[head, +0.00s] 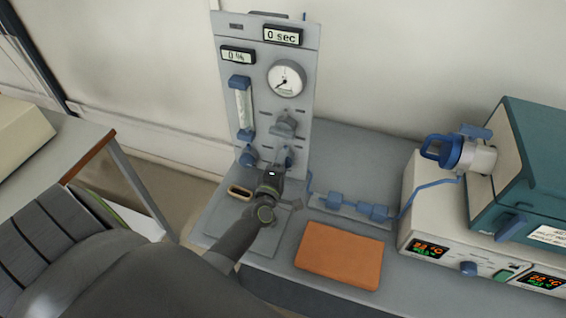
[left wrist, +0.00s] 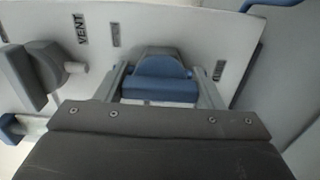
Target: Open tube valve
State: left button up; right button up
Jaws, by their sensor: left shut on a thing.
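In the head view my gripper mostly hides this knob (head: 286,153). A "VENT" label (left wrist: 79,29) is on the panel beside a grey knob (left wrist: 42,72). My right gripper is not in view.
Blue tubing with inline fittings (head: 374,212) runs along the bench to the right. An orange pad (head: 340,255) lies in front. A teal furnace (head: 530,150) with a blue-handled cap (head: 455,152) stands at right. Another blue knob (head: 247,156) is left of my gripper.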

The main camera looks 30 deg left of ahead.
pick_arm(q)
jog(key=shift+f, duration=0.1)
jog(key=o, duration=1)
jog(key=shift+b+v, duration=2.85)
jog(key=shift+v, duration=5.9)
jog(key=shift+a, duration=0.1)
